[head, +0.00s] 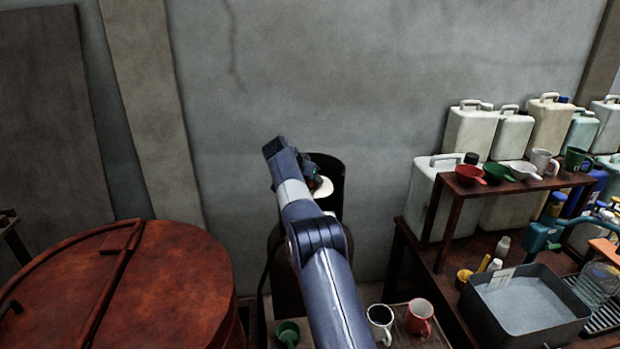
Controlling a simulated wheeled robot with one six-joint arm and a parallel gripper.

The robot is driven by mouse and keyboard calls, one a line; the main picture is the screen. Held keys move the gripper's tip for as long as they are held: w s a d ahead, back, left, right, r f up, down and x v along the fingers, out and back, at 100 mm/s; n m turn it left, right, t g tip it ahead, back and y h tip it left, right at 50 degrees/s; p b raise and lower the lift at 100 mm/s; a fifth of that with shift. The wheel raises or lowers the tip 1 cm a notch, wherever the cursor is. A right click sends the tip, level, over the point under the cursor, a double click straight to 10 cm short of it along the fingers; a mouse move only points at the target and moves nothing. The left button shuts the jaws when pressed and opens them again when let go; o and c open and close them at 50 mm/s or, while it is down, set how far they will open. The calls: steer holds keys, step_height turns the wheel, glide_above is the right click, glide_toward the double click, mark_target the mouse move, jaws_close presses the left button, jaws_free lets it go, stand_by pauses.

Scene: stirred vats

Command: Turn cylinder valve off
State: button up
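A gas cylinder (287,288) stands against the wall, dark brown and partly hidden behind my arm. A dark, open-fronted collar (328,168) rises at its top. Inside the collar I see a pale rounded surface (323,189) and a small bit of red, which may be part of the valve. My gripper (309,172) is at the collar's opening, over the cylinder's top. My wrist and forearm cover most of it, so I cannot see its fingers or whether they touch the valve.
A large rust-red lidded vat (165,285) stands at left. A low surface in front holds a white mug (380,322), a red mug (419,317) and a green scoop (288,333). At right, a wooden bench (440,262) carries jugs and a grey basin (525,305). Bare wall is behind.

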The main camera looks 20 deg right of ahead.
stand_by(0.6)
steer(key=o, duration=1)
steer(key=shift+c, duration=0.2)
steer(key=shift+s+a+r+b, duration=0.25)
steer(key=shift+a+r+b, duration=0.1)
steer(key=shift+a+b, duration=0.15)
steer(key=b+v, duration=0.2)
steer(key=v, duration=0.7)
steer(key=shift+r+b, duration=0.2)
steer(key=shift+b, duration=0.15)
steer(key=shift+s+a, duration=0.1)
